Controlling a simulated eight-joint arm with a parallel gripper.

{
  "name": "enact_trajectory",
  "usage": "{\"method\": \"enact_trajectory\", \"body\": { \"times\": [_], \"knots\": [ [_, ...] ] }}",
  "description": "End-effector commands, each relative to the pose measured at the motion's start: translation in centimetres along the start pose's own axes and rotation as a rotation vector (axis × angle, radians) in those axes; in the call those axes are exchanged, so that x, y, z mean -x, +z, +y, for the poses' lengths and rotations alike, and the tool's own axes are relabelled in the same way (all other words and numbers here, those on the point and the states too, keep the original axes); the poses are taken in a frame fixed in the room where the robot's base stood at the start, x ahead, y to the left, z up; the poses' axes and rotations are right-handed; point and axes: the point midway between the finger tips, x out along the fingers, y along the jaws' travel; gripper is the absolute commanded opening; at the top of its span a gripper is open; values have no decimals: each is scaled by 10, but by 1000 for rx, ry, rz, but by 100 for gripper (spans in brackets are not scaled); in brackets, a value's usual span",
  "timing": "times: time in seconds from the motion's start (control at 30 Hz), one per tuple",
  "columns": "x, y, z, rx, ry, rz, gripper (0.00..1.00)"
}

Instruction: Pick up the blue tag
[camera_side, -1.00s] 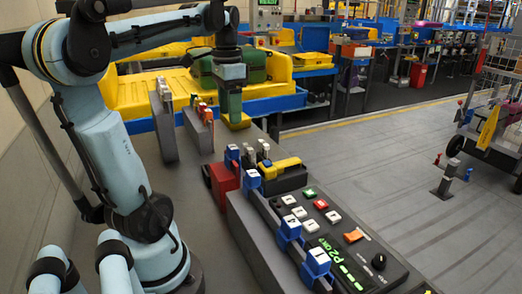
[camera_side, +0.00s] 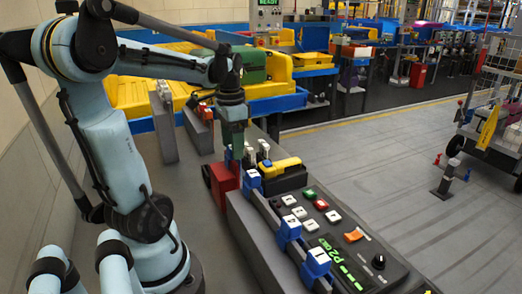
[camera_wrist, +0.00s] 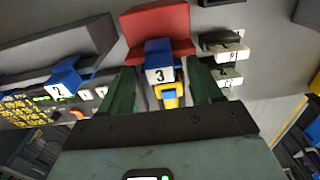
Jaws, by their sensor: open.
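A blue tag marked 3 (camera_wrist: 159,58) sits at the red block (camera_wrist: 157,20) in the wrist view. In the side view the red block (camera_side: 221,184) stands mid-table, and its blue tag is mostly hidden behind my gripper (camera_side: 236,148). My gripper (camera_wrist: 161,90) is open, with one green finger on each side of the tag's near end in the wrist view. I cannot tell whether the fingers touch it. Another blue tag marked 2 (camera_wrist: 66,76) is to the left. Other blue tags (camera_side: 252,180) stand along the grey rail in the side view.
A yellow part (camera_side: 279,166) lies on a dark block right of the red block. White numbered tags (camera_wrist: 228,55) stand close to the right finger. A button panel (camera_side: 335,225) is in front. A yellow tray (camera_side: 150,92) is behind. Grey table is clear at left.

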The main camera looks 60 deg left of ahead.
Motion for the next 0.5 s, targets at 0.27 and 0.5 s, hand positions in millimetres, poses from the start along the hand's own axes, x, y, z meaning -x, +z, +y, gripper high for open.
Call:
{"method": "enact_trajectory", "body": {
  "times": [0.27,0.5],
  "knots": [
    [0,0,0,0,0,0,55],
    [0,0,0,0,0,0,18]
  ]
}}
